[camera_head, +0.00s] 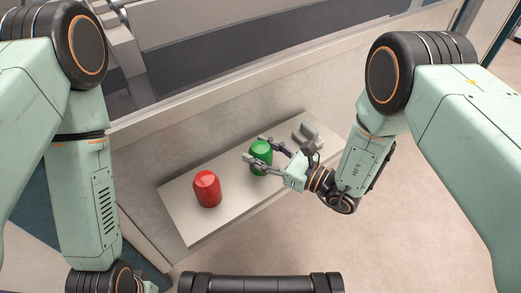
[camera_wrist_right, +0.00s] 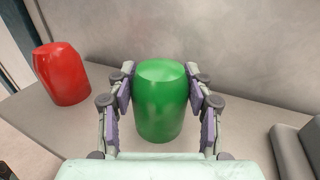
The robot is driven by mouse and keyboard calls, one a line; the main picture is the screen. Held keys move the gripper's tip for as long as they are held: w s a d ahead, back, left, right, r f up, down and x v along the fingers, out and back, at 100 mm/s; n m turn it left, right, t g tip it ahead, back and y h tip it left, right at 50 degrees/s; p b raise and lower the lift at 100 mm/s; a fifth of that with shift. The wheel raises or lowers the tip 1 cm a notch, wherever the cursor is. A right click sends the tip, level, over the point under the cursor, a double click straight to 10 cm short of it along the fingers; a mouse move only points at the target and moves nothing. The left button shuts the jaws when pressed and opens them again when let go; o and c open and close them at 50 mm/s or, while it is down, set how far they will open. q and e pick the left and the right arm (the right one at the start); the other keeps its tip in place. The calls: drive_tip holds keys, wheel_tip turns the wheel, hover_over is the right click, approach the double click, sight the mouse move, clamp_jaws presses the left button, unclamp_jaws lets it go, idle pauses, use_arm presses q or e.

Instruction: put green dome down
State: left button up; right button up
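The green dome (camera_head: 262,147) is upright at the white shelf, right of the red dome. My right gripper (camera_head: 259,150) reaches it from the right, with one finger on each side. In the right wrist view the green dome (camera_wrist_right: 160,105) fills the space between the fingers, and both fingertips appear to touch its sides. I cannot tell whether its base rests on the shelf or is slightly above it. My left arm comes down at the left edge, but its gripper is out of view.
The red dome (camera_head: 207,189) stands on the white shelf (camera_head: 226,217) to the left; it also shows in the wrist view (camera_wrist_right: 61,74). A grey block-like part (camera_head: 306,135) sits at the right end. A pale panel rises behind. Shelf surface between the domes is clear.

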drive_tip(key=o, duration=0.3)
drive_tip(key=shift+w+a+f, duration=0.1)
drive_tip(key=shift+w+a, duration=0.05)
drive_tip(key=shift+o, duration=0.5)
drive_tip(key=shift+r, duration=0.2)
drive_tip(key=shift+d, duration=0.3)
drive_tip(key=p+v, duration=0.2)
drive_tip(key=v, duration=0.9)
drive_tip(key=shift+s+d, duration=0.2)
drive_tip(key=shift+s, duration=0.15)
